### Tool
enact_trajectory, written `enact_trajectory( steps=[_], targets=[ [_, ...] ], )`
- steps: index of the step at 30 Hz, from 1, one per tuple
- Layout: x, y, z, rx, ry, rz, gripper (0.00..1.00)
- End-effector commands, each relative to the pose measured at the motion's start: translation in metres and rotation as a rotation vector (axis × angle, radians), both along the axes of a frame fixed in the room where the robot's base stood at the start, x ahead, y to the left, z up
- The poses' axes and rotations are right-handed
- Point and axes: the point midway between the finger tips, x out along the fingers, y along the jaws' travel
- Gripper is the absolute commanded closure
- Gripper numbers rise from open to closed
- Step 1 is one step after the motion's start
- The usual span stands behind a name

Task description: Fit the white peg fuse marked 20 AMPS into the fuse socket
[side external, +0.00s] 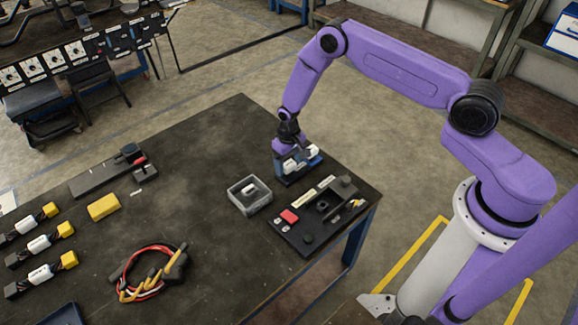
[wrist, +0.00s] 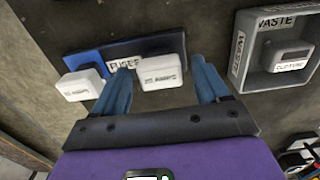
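My gripper (wrist: 161,70) is open over the fuse rack (wrist: 165,43), which is dark with a blue end and a FUSES label. One white fuse (wrist: 162,75) lies between the two blue fingers, with a clear gap on its right; its small marking is too blurred to read. A second white fuse (wrist: 82,85) sits left of the fingers, its marking also unreadable. In the side external view my gripper (side external: 290,150) is down at the rack (side external: 290,180) near the table's far right edge. A black panel (side external: 290,240) in front bears a dark round opening (side external: 323,205), seemingly the fuse socket.
The panel carries a red button (side external: 289,216) and a raised dark block (side external: 344,187). Cables (side external: 150,275) and a yellow block (side external: 104,207) lie further left.

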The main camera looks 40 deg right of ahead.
Motion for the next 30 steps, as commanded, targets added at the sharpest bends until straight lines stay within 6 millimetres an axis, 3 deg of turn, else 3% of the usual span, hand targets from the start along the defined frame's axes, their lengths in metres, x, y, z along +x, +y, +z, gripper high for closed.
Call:
enact_trajectory(
  steps=[1,6,7,30],
  targets=[
    [0.000,0.000,0.000,0.000,0.000,0.000,0.39],
    [0.000,0.000,0.000,0.000,0.000,0.000,0.94],
    [0.000,0.000,0.000,0.000,0.000,0.000,1.00],
    [0.000,0.000,0.023,0.000,-0.001,0.001,1.00]
  ],
)
